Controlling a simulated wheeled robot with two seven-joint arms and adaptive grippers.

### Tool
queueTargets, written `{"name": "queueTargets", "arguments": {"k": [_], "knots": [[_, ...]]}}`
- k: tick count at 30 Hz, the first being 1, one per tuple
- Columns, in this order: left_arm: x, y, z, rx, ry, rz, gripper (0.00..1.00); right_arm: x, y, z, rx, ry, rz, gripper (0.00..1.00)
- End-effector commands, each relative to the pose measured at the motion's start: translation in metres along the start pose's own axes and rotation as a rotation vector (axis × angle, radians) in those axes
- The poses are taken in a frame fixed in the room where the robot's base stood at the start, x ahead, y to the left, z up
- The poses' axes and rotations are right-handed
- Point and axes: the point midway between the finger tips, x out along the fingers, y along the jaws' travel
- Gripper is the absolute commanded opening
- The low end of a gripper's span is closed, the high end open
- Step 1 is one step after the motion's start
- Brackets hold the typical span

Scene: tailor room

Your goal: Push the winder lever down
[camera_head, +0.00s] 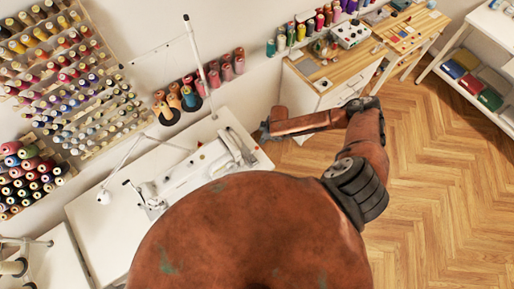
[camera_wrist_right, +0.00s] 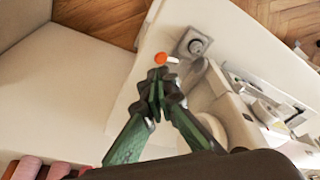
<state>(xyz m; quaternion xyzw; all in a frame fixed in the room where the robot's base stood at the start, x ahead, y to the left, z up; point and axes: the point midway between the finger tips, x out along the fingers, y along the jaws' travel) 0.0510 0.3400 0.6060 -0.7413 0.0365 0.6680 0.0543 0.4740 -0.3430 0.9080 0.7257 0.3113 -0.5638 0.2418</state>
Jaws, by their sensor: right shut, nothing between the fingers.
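The white sewing machine (camera_head: 186,182) lies on the white table in the head view, and its end shows in the right wrist view (camera_wrist_right: 232,115). A small orange piece with a white stub (camera_wrist_right: 161,58), perhaps the winder lever, shows just beyond my right fingertips in the wrist view. Beside it is a round grey winder-like part on a square plate (camera_wrist_right: 193,43). My right gripper (camera_wrist_right: 160,84) is shut and empty, its green fingers together; any contact with the orange piece cannot be told. In the head view this gripper (camera_head: 265,130) is small, near the machine's right end. My left gripper is not in view.
The white table (camera_head: 92,225) carries the machine and a thin thread stand (camera_head: 192,50) with cones behind it. Thread racks (camera_head: 75,85) cover the wall at left. A wooden-topped cabinet (camera_head: 335,70) stands at the back right. The wooden floor (camera_head: 440,180) at right is clear.

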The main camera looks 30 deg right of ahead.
Motion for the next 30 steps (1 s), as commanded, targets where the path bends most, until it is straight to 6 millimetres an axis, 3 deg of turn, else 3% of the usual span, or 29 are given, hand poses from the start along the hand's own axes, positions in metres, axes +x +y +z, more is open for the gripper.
{"name": "queueTargets", "arguments": {"k": [11, 18, 24, 30], "knots": [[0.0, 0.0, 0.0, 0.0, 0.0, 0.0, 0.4, 0.004, -0.001, -0.001, -0.001, 0.0, -0.001, 0.0], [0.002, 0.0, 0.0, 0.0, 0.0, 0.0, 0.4, 0.024, -0.001, -0.001, -0.001, 0.0, -0.001, 0.0], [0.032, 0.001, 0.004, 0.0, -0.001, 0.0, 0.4, 0.054, -0.001, 0.001, -0.001, 0.0, 0.0, 0.0], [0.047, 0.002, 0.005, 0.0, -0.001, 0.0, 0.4, 0.07, -0.001, 0.001, -0.001, 0.0, 0.0, 0.0]]}}
